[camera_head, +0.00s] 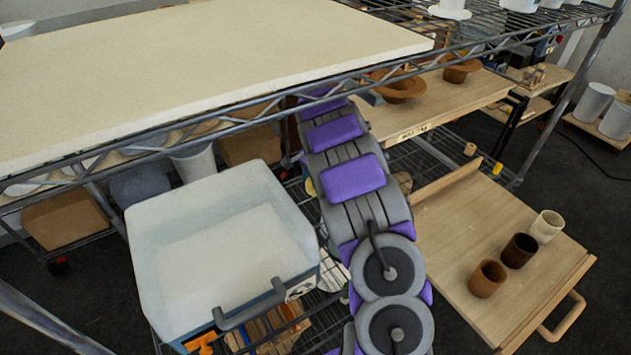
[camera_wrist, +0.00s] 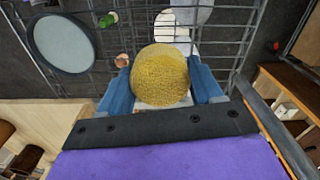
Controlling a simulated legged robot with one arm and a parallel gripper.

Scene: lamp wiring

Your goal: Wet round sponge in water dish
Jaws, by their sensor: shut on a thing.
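A round yellow sponge (camera_wrist: 160,75) sits between the two blue fingers of my gripper (camera_wrist: 162,84) in the wrist view. The gripper is shut on it and holds it over a wire rack. A round, pale blue-grey dish (camera_wrist: 63,43) with a dark rim lies at the upper left of the wrist view, apart from the sponge. It may be the water dish; I cannot tell whether it holds water. In the head view my purple and grey arm reaches down among the shelves, and the gripper, sponge and dish cannot be made out there.
A pale bin (camera_head: 225,235) with a handle stands left of my arm. A wooden tray (camera_head: 490,240) with three cups (camera_head: 520,250) lies to the right. A cream board (camera_head: 200,65) covers the upper wire shelf. A small green object (camera_wrist: 108,19) lies near the round dish.

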